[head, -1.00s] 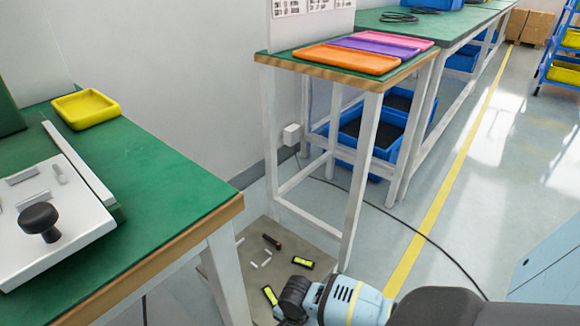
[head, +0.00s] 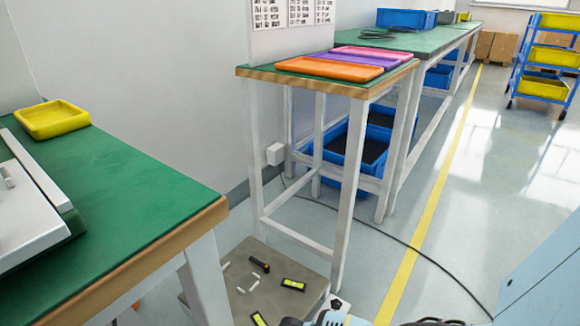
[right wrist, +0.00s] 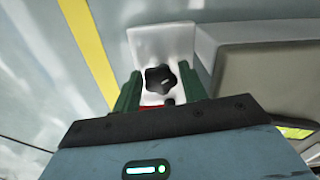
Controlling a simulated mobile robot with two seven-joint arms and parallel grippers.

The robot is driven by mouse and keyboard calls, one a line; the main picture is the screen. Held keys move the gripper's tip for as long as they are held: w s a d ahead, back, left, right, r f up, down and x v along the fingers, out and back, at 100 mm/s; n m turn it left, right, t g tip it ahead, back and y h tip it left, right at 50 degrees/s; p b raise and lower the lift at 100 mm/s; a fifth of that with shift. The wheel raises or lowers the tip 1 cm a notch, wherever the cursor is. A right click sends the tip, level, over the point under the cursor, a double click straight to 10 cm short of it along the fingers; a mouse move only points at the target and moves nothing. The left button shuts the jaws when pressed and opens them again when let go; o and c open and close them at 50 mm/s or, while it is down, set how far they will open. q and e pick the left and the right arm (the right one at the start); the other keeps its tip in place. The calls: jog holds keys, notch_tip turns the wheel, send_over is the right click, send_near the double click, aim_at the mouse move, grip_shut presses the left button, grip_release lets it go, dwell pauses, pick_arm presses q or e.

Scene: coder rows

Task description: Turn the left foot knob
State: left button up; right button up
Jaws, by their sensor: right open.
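A black star-shaped knob (right wrist: 161,79) sits on a white bracket (right wrist: 150,42) in the right wrist view. My right gripper (right wrist: 160,90) is open, its green fingers on either side of the knob. I cannot tell whether they touch it. A small red patch and a dark round piece show just below the knob. In the head view a small white piece with a dark spot (head: 340,304) shows at the plate's corner, beside my right arm at the bottom edge. My left gripper is not in view.
A grey floor plate (head: 215,298) holds spirit levels (head: 293,285) and small loose parts. White table legs (head: 345,200) rise around it. A green-topped bench (head: 120,190) stands left.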

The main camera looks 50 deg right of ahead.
jog(key=c, duration=0.7)
